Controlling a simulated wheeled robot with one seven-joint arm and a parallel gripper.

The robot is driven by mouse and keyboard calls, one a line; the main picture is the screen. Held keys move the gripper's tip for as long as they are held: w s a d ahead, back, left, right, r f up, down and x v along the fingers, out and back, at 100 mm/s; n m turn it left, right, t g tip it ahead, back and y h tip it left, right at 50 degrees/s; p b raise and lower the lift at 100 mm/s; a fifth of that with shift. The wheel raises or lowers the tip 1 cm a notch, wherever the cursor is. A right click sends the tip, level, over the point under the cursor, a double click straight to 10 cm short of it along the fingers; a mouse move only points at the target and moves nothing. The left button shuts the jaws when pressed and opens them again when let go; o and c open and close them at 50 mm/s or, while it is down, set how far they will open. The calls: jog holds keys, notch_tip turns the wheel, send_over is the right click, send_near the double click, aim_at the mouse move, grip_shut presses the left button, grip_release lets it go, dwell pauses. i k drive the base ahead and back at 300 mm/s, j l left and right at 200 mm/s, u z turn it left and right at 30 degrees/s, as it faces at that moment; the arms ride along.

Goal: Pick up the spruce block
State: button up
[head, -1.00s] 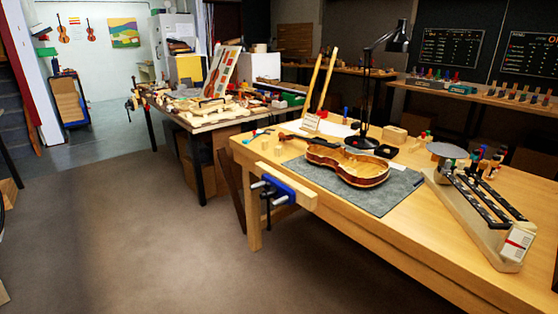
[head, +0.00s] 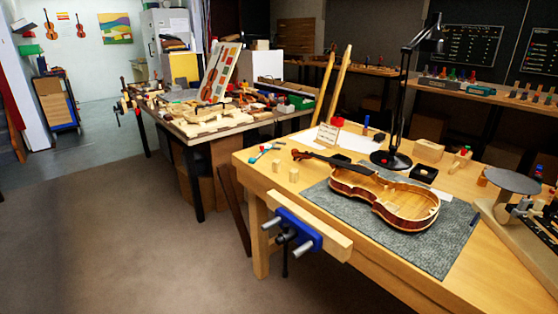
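Two small pale wood blocks stand near the front left of the workbench, one block (head: 293,175) and another block (head: 276,166) just behind it. A larger light-brown block (head: 428,150) lies at the back of the bench, right of the lamp. I cannot tell from this view which of them is spruce. The open violin body (head: 390,197) lies on a grey mat (head: 345,221), right of the two small blocks. My gripper is not in view.
A blue vise (head: 297,230) juts from the front left corner of the workbench (head: 385,278). A black lamp (head: 391,160) stands behind the violin. A small black tray (head: 423,173) sits beside it. The floor to the left is clear.

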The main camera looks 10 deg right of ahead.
aim_at(294, 173)
jog(key=i+j+z, duration=0.1)
jog(key=i+j, duration=0.2)
jog(key=i+j+z, duration=0.1)
jog(key=i+j, duration=0.25)
jog(key=i+j+z, duration=0.1)
jog(key=i+j, duration=0.15)
jog(key=i+j+z, duration=0.15)
jog(key=i+j, duration=0.15)
jog(key=j, duration=0.2)
jog(key=i+j+z, duration=0.1)
jog(key=i+j, duration=0.15)
jog(key=j, duration=0.15)
jog(key=i+j+z, duration=0.1)
jog(key=i+j, duration=0.15)
jog(key=j, duration=0.15)
jog(key=i+j+z, duration=0.1)
jog(key=i+j, duration=0.15)
jog(key=j, duration=0.2)
jog(key=i+j+z, duration=0.1)
jog(key=j, duration=0.4)
jog(key=i, duration=0.1)
